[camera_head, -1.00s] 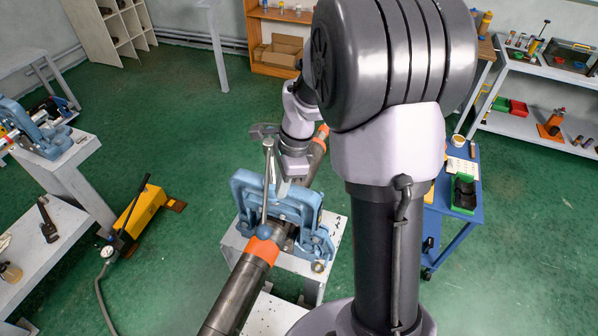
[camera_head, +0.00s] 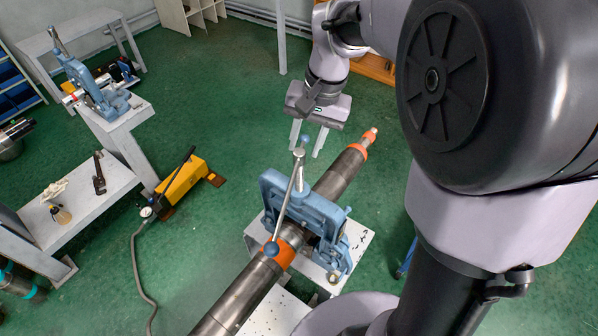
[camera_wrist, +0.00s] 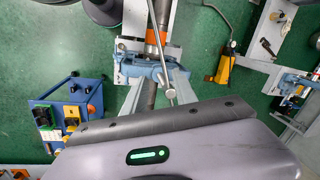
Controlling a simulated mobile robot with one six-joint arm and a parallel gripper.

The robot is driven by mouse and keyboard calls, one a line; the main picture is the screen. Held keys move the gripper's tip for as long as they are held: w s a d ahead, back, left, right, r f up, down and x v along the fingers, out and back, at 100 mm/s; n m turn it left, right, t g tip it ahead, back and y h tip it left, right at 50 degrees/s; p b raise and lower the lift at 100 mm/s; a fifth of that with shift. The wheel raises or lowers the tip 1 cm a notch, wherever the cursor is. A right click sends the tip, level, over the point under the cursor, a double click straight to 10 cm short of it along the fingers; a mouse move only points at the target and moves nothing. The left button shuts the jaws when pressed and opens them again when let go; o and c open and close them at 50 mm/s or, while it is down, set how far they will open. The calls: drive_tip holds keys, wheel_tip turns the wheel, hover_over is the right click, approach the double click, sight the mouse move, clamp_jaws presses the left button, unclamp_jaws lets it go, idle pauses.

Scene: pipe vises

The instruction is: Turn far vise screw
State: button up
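A blue pipe vise (camera_head: 310,212) stands on a white stand in the middle of the head view, around a dark pipe. Its upright screw (camera_head: 298,158) carries a slanting grey handle bar (camera_head: 287,200) with blue ball ends. A second blue vise (camera_head: 92,85) stands farther back at the upper left, with its own upright screw (camera_head: 55,42). My gripper (camera_head: 307,147) appears open and empty, two pale fingers apart, behind and above the middle vise's screw.
The long dark pipe (camera_head: 235,297) with orange bands runs diagonally through the middle vise. A yellow pump (camera_head: 182,182) with a hose lies on the floor to the left. White benches (camera_head: 90,205) stand farther left.

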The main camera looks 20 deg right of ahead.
approach(288, 192)
drive_tip(key=f, duration=0.5)
drive_tip(key=shift+w+a, duration=0.1)
drive_tip(key=shift+w, duration=0.25)
drive_tip(key=a+f, duration=0.1)
drive_tip(key=f, duration=0.1)
drive_tip(key=shift+s+a+f, duration=0.15)
drive_tip(key=shift+s+f, duration=0.1)
drive_tip(key=shift+w+d+f, duration=0.15)
drive_tip(key=shift+w+d, duration=0.1)
drive_tip(key=shift+s+a, duration=0.15)
drive_tip(key=c, duration=0.6)
clamp_jaws()
